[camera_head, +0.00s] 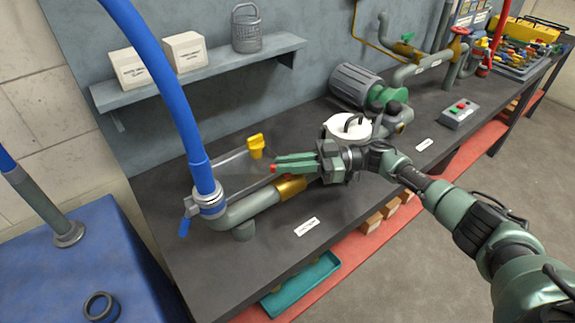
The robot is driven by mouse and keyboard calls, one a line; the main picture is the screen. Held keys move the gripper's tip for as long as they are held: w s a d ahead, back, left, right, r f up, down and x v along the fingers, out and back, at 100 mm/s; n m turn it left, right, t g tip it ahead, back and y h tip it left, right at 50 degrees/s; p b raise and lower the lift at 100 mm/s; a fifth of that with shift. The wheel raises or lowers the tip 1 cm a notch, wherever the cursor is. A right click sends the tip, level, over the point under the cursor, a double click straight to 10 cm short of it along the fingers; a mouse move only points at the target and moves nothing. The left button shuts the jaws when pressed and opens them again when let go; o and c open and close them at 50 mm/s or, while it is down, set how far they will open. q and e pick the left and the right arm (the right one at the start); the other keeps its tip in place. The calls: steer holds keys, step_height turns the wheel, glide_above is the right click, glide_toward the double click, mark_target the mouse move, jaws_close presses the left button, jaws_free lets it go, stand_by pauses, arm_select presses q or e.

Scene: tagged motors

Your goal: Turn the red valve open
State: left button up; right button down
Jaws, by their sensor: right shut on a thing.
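My right gripper (296,163) reaches in from the right over the workbench, with its green fingers pointing left. It is shut on a red handle (273,168), of which only a small red end shows at the fingertips; the fingers hide the rest. A brass valve body (291,187) sits in the grey pipe just below the fingers, and the red handle appears to belong to it. A second red valve handle (460,31) sits on pipework at the back right, far from the gripper. My left gripper is not in view.
A yellow handle (256,146) stands just behind the fingertips. A white lidded pot (346,128) and a motor (357,87) stand behind the gripper. The front bench top is mostly clear.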

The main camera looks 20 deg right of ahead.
steer(key=c, duration=1.5)
jaws_free()
steer(key=shift+o, duration=0.2)
steer(key=shift+r, duration=0.1)
step_height(320, 180, up, 20)
steer(key=shift+b, duration=0.45)
